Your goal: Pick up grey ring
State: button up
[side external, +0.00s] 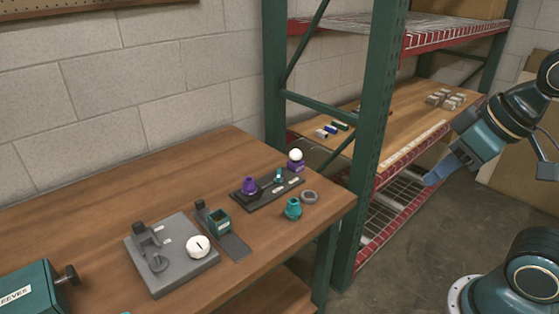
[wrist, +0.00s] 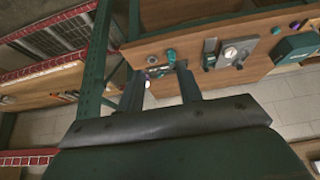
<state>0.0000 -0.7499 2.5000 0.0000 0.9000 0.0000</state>
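The grey ring (side external: 309,197) lies flat on the wooden table near its right corner, just right of a teal lamp part (side external: 293,209). My gripper (side external: 432,179) hangs in the air to the right of the table, past the green post and well apart from the ring. In the wrist view, the two fingers of my gripper (wrist: 160,70) stand apart with nothing held between them. The teal part (wrist: 171,56) shows beyond the fingertips.
A dark tray (side external: 262,203) holds a purple part (side external: 249,185) and a white ball on a purple base (side external: 295,160). A grey fixture plate (side external: 180,277) carries a white round part (side external: 198,246). A green rack post (side external: 376,130) stands between table and gripper.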

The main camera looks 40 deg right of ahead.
jog(key=shift+c, duration=0.4)
jog(key=w+d+n+g, duration=0.25)
jog(key=w+n, duration=0.45)
jog(key=w, duration=1)
jog(key=w+d+f+n+g, duration=0.3)
jog(key=w+f+n, duration=0.3)
jog(key=w+f, duration=0.9)
jog(key=shift+w+d+f+n, duration=0.15)
jog(key=shift+w+d+n, duration=0.2)
jog(key=shift+d, duration=0.35)
jog(key=shift+f, duration=0.1)
